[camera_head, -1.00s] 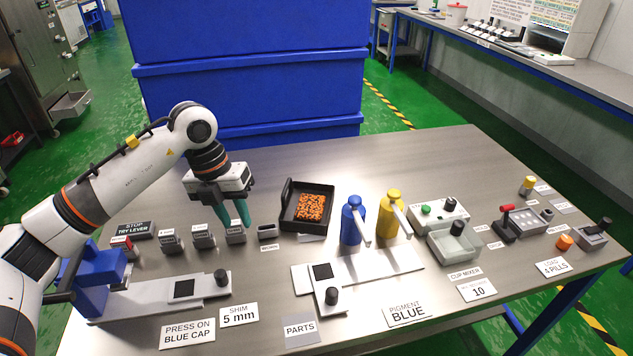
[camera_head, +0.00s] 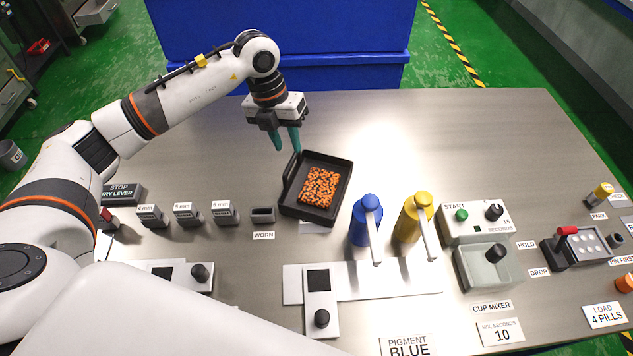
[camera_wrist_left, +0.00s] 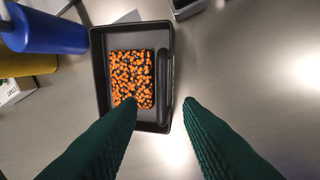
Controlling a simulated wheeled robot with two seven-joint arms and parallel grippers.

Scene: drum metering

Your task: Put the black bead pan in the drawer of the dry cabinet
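The black bead pan (camera_head: 332,211) sits on the steel table, holding a patch of orange and black beads (camera_head: 319,187). It has a raised bar handle along its left side in the head view. My left gripper (camera_head: 286,146) is above and just behind the pan's handle side, its green fingers apart and empty. In the left wrist view the pan (camera_wrist_left: 164,125) lies beyond the open fingers (camera_wrist_left: 160,102), with the handle edge between them. My right gripper is not in view. The dry cabinet drawer cannot be made out for certain.
Blue (camera_head: 366,221) and yellow (camera_head: 411,219) pump bottles stand right of the pan. The worn block (camera_head: 263,214) and several grey blocks stand to its left. A cup mixer (camera_head: 487,263) is farther right. The table behind the pan is clear. A large blue bin (camera_head: 290,30) stands beyond the table.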

